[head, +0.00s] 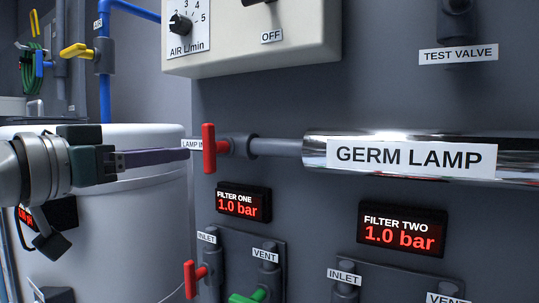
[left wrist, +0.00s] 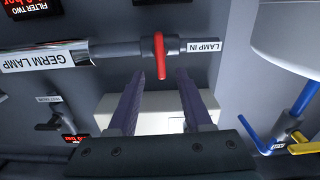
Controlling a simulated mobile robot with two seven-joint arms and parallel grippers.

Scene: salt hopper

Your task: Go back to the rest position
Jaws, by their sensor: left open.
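My left gripper (head: 184,154) comes in from the left in the head view, its purple fingers pointing right at the red lamp-in valve handle (head: 208,149). In the left wrist view the two fingers (left wrist: 159,74) stand apart with nothing held. The red handle (left wrist: 160,55) shows between and beyond their tips there. Whether a finger touches it, I cannot tell. In the head view the handle stands upright across the pipe. The fingers partly cover the "LAMP IN" label (head: 190,144). My right gripper is in neither view.
The chrome germ lamp tube (head: 400,180) runs along the wall at right. A grey-white box with an air dial (head: 250,55) hangs above. Filter one (head: 243,204) and filter two (head: 402,229) displays both read 1.0 bar. A white tank (head: 120,220) stands behind my left arm.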

